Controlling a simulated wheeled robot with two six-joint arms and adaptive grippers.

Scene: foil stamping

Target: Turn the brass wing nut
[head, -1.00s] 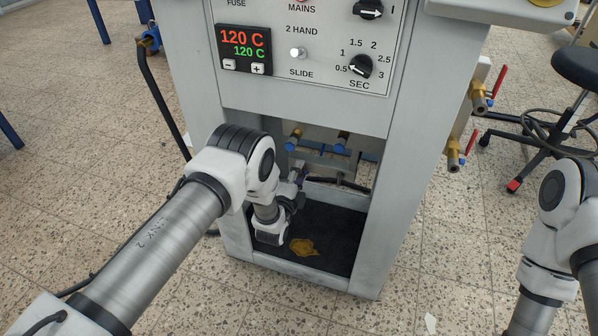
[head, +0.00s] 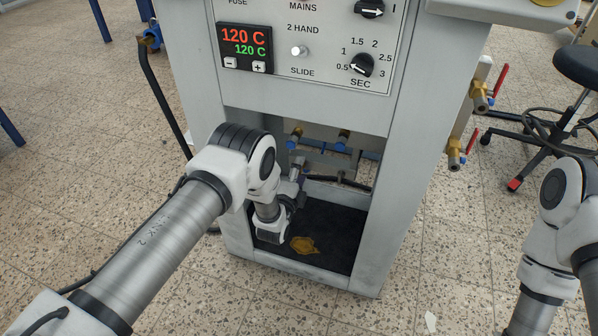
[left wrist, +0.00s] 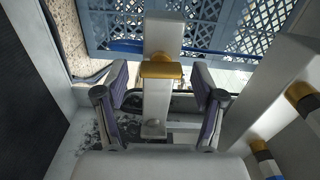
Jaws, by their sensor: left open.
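The brass wing nut (left wrist: 161,70) shows in the left wrist view as a gold-coloured piece across a pale grey upright bar. My left gripper (left wrist: 160,80) is open, with one dark-padded finger on each side of the bar. The fingertips stand apart from the brass piece, with a gap on both sides. In the head view my left arm reaches into the lower opening of the grey machine (head: 237,165). The gripper there is small and partly hidden by my arm, and I cannot make out the wing nut. My right arm shows at the right edge; its gripper is out of view.
The machine's side posts (head: 392,190) frame the opening. Inside are blue-and-brass fittings (head: 341,139), a black floor (head: 330,226) and an ochre crumpled patch (head: 304,245). Brass valves (head: 455,155) stick out on the right. A wheeled stool (head: 580,70) stands beyond.

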